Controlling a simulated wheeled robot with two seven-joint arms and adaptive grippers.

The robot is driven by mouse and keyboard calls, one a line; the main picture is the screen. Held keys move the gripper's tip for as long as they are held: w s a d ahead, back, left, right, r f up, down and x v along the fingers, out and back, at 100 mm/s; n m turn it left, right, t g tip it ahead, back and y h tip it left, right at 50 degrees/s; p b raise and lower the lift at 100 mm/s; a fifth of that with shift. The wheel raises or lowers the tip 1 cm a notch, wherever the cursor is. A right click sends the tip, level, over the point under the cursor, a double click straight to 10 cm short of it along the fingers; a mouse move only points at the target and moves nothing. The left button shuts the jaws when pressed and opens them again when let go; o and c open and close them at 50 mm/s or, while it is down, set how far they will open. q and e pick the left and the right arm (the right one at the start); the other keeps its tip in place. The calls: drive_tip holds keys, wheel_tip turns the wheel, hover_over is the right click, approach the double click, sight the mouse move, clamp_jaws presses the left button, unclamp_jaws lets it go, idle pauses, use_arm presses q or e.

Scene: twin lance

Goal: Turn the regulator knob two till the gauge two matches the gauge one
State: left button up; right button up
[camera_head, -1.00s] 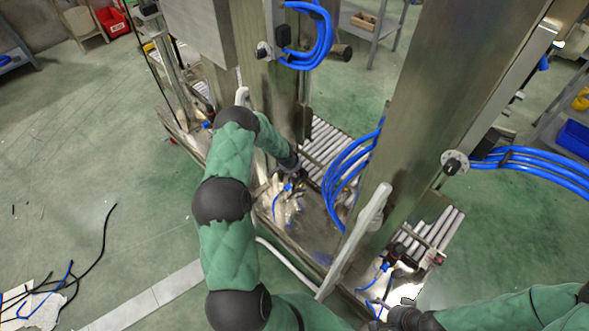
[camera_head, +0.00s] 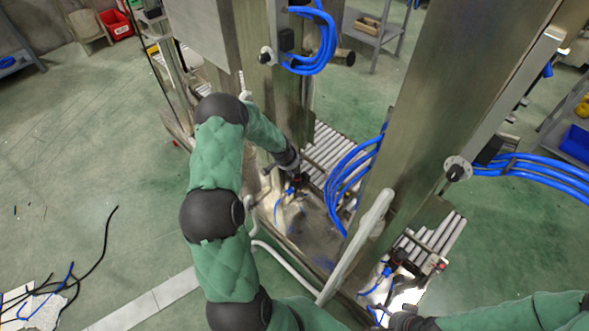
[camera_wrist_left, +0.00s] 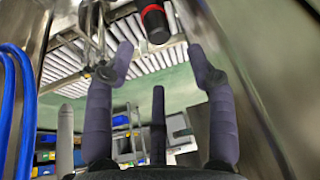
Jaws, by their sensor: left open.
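A black cylindrical knob with a red ring (camera_wrist_left: 154,22) shows at the top of the left wrist view, beyond my fingers. I cannot tell whether it is regulator knob two. My left gripper (camera_wrist_left: 165,62) is open, its two purple-grey fingers spread below and either side of the knob, with nothing between them. In the head view my left gripper (camera_head: 297,177) is small and partly hidden, near the left roller bed. My right arm's dark wrist (camera_head: 408,321) is at the bottom edge; its fingers are not clear. No gauge face is readable.
Metal columns (camera_head: 400,130) stand close to both arms. Blue hoses (camera_head: 350,175) loop beside the left gripper, and more (camera_head: 535,165) run at right. Roller beds (camera_head: 328,150) lie behind. A pale rail (camera_head: 360,240) slants between the arms. Green floor (camera_head: 100,150) is open at left.

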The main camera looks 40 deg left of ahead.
use_arm(q)
drive_tip(key=shift+v, duration=1.8)
drive_tip(key=shift+d+f, duration=0.1)
drive_tip(key=n+g+y+b, duration=0.45)
drive_tip(key=n+b, duration=0.25)
drive_tip(key=n, duration=0.9)
approach(298, 171)
drive_tip(key=shift+h, duration=0.35)
drive_tip(key=b+x, duration=0.1)
drive_tip(key=x, duration=0.2)
drive_tip(key=b+x, duration=0.1)
drive_tip(key=x, duration=0.2)
drive_tip(key=b+x, duration=0.2)
drive_tip(key=x, duration=0.1)
drive_tip(key=shift+s+a, duration=0.1)
drive_tip(key=shift+a, duration=0.2)
